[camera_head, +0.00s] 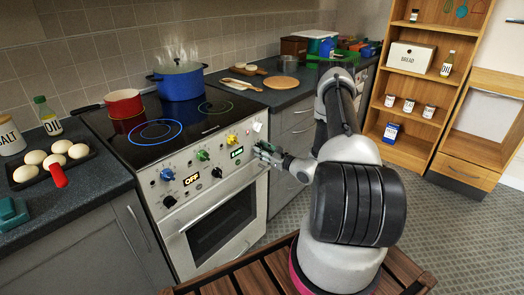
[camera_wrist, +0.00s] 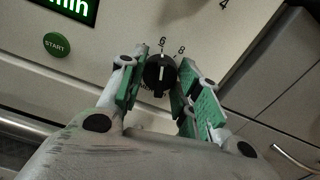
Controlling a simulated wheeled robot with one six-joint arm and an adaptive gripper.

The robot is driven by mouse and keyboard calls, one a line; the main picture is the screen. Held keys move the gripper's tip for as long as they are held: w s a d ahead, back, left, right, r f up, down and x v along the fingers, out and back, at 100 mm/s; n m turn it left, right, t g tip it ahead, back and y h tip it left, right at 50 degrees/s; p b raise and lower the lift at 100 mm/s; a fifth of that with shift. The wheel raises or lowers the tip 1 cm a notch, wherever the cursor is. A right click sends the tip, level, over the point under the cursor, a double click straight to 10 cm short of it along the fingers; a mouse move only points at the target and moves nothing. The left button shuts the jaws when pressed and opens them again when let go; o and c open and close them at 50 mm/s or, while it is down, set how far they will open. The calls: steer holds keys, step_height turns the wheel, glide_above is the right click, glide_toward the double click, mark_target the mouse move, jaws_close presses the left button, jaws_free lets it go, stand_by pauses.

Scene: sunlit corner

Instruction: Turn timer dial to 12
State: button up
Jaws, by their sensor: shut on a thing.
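The timer dial (camera_wrist: 160,73) is a small black knob on the stove's cream front panel, in the middle of the wrist view. The white line on it points up, close to the number 6; an 8 is to the right of that. My gripper (camera_wrist: 160,80) has its green-padded fingers on either side of the dial and is shut on it. In the head view my gripper (camera_head: 264,153) is at the right end of the stove front and hides the dial. A green START button (camera_wrist: 57,45) and a green lit display (camera_wrist: 72,8) are left of the dial.
Grey drawers (camera_head: 290,135) adjoin on the right. The patterned floor beyond is clear.

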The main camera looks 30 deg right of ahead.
steer(key=m, duration=2.3)
steer(key=shift+f+m, duration=0.1)
steer(key=shift+m, duration=0.2)
stand_by(0.3)
steer(key=o, duration=1.1)
steer(key=shift+c, duration=0.2)
steer(key=v, duration=1.2)
